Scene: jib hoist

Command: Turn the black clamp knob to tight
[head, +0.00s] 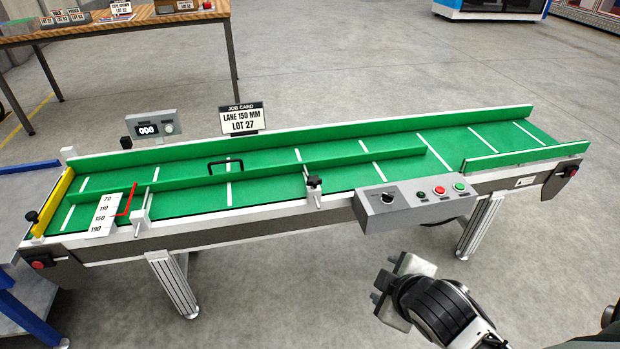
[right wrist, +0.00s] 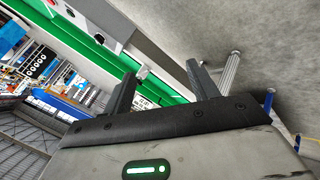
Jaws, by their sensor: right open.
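A black clamp knob (head: 314,181) sits on top of a pale post at the near rail of the green conveyor, mid-length. A second black knob (head: 31,216) is at the conveyor's left end; the pictures do not label either as the clamp knob. My right gripper (head: 378,291) is in front of the conveyor, low and to the right of the mid-rail knob, apart from it and empty. In the right wrist view its two fingers (right wrist: 160,78) are spread, with the conveyor side beyond them. My left gripper is not in view.
A control box (head: 415,205) with a black dial and red and green buttons juts from the near side. A guide rail (head: 250,173) with a black handle lies along the belt. A red pointer (head: 129,200) stands by a scale plate (head: 103,216). The floor in front is clear.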

